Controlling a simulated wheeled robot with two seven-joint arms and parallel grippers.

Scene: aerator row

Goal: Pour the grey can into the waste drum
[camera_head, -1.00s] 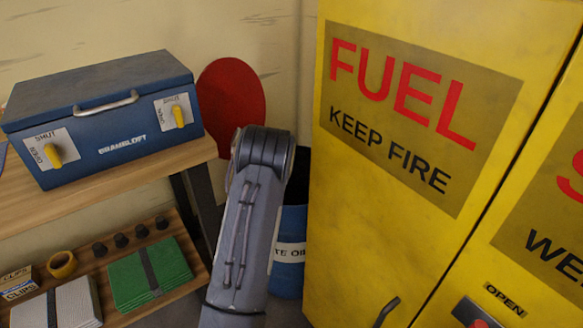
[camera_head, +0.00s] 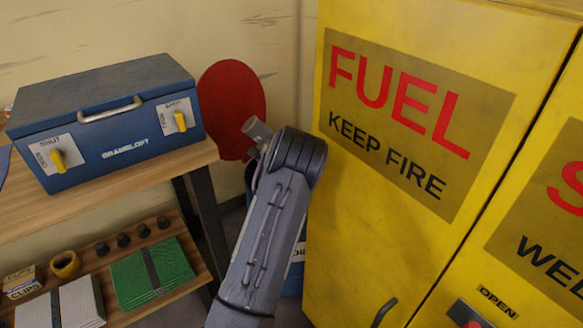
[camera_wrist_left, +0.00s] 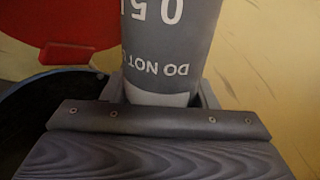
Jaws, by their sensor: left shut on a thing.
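My left gripper (camera_head: 259,150) is shut on the grey can (camera_head: 257,129), which pokes out beyond the arm's end in the head view. In the left wrist view the can (camera_wrist_left: 168,35) fills the top middle, its lettering upside down. The blue waste drum (camera_head: 292,281) stands on the floor, mostly hidden behind my arm. Its red round lid (camera_head: 231,100) stands raised behind it. In the left wrist view the drum's dark mouth (camera_wrist_left: 35,108) is to the left of the can, below the lid (camera_wrist_left: 60,22). The can's opening and contents are not visible. My right gripper is not in view.
A yellow fuel cabinet (camera_head: 355,235) stands close to the right of my arm. At left, a wooden bench (camera_head: 120,190) carries a blue box (camera_head: 110,125) with yellow knobs. A lower shelf holds green pads (camera_head: 150,275) and tape (camera_head: 65,265).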

